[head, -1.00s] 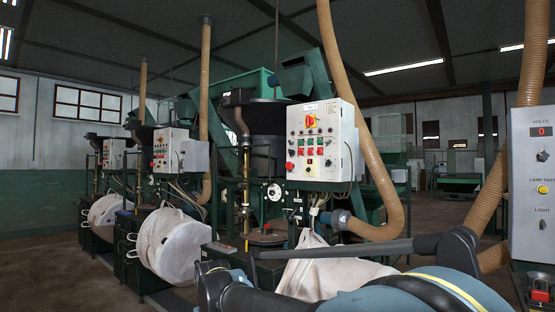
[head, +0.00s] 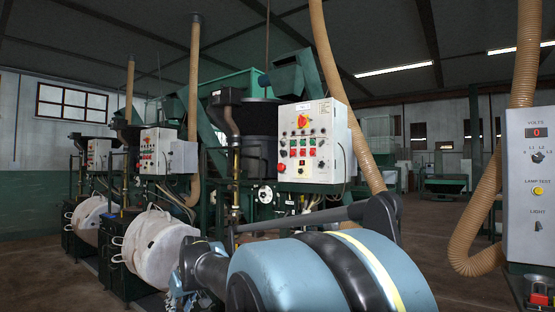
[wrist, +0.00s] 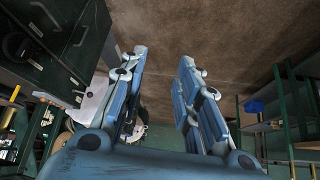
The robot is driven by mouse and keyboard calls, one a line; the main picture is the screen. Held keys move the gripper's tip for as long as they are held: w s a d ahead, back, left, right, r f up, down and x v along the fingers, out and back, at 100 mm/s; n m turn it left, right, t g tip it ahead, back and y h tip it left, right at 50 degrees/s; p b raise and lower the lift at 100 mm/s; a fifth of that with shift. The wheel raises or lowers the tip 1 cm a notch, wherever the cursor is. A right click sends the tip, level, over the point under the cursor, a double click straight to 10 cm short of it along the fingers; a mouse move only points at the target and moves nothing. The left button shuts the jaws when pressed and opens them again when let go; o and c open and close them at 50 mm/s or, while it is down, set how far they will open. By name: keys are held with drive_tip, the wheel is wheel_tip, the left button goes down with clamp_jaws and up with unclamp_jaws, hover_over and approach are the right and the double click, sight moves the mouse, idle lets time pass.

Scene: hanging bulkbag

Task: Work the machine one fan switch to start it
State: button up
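The nearest machine's control box (head: 317,146) is a white panel in the middle of the head view. It carries a large red and yellow rotary switch (head: 304,120), rows of small knobs and red and green buttons (head: 307,147). I cannot tell which control is the fan switch. My arm covers the lower middle of the head view, below the panel. In the wrist view my gripper (wrist: 168,75) has its two blue fingers apart with nothing between them. It points toward brown floor and touches no panel.
A second panel (head: 540,185) with a volts display and lamp test button stands at the right edge. White bulk bags (head: 155,242) hang at the machines on the left. A tan hose (head: 490,200) curves down at right. Green shelving (wrist: 290,115) shows right in the wrist view.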

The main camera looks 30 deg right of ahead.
sight(283, 153)
drive_tip(key=w+d+r+t+h, duration=0.2)
drive_tip(key=w+d+r+t, duration=0.3)
drive_tip(key=w+r, duration=0.6)
drive_tip(key=w+d+r+t+h, duration=0.2)
drive_tip(key=w+d+r+t, duration=0.2)
drive_tip(key=w+d+r, duration=0.7)
drive_tip(key=s+d+r+m+g+h, duration=0.1)
drive_tip(key=d+r+m+g+h, duration=0.15)
drive_tip(key=d+r+h, duration=0.7)
drive_tip(key=s+d+r+m+g+h, duration=0.15)
drive_tip(key=d+r+m+h, duration=0.35)
drive_tip(key=d+r, duration=0.7)
drive_tip(key=s+d+x, duration=0.1)
drive_tip(key=x, duration=1.7)
drive_tip(key=shift+f+n+h, duration=0.35)
clamp_jaws()
